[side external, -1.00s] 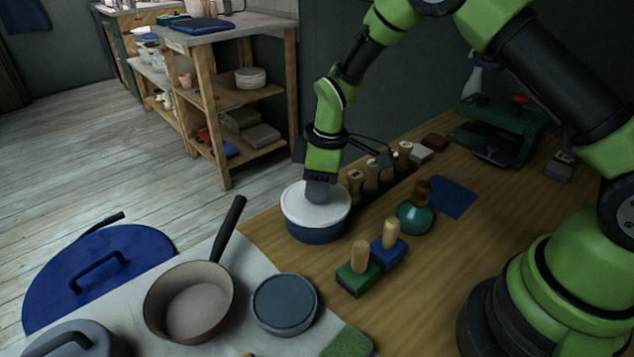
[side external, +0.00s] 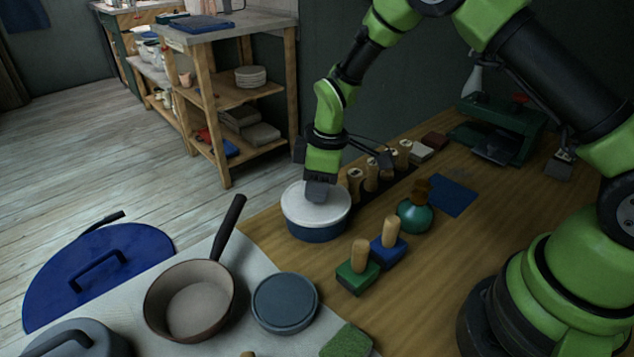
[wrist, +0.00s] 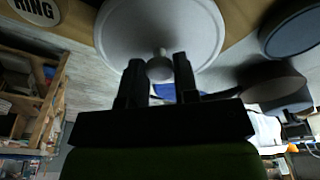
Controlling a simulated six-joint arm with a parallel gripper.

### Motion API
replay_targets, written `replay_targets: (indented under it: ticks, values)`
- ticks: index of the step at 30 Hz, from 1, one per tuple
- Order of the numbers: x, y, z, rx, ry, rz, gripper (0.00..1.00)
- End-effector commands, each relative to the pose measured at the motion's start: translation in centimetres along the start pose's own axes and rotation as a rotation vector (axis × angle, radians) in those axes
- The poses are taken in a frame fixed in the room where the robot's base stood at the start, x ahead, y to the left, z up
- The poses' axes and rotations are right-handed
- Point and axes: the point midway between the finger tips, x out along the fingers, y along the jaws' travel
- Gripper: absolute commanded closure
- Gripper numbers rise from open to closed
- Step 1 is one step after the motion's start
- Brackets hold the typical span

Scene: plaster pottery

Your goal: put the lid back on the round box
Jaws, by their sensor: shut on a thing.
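The round box (side external: 318,233) has a dark blue body and stands on the wooden table below my gripper. Its white lid (side external: 295,207) lies level over the box opening, with no clear gap showing; I cannot tell whether it is fully seated. My gripper (side external: 318,193) points down over the lid and hides its knob in the side view. In the wrist view, the pale lid (wrist: 160,25) fills the top middle, and its round knob (wrist: 159,68) is between the two fingers of my gripper (wrist: 158,72). The gripper is shut on this knob.
Wooden-handled stamps (side external: 371,172) stand close behind the box. A pan (side external: 190,300) and a grey-blue round container (side external: 284,304) are in front.

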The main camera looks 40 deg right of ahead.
Motion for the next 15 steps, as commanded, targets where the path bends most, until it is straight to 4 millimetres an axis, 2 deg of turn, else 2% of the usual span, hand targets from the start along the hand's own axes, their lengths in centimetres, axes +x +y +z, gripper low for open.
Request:
replay_targets:
  ticks: [7, 8, 11, 15]
  values:
    - [-0.01, 0.01, -0.01, 0.0, 0.0, 0.0, 0.96]
    - [-0.01, 0.01, -0.01, 0.0, 0.0, 0.0, 0.67]
    - [-0.01, 0.01, -0.01, 0.0, 0.0, 0.0, 0.44]
    - [-0.01, 0.01, -0.01, 0.0, 0.0, 0.0, 0.42]
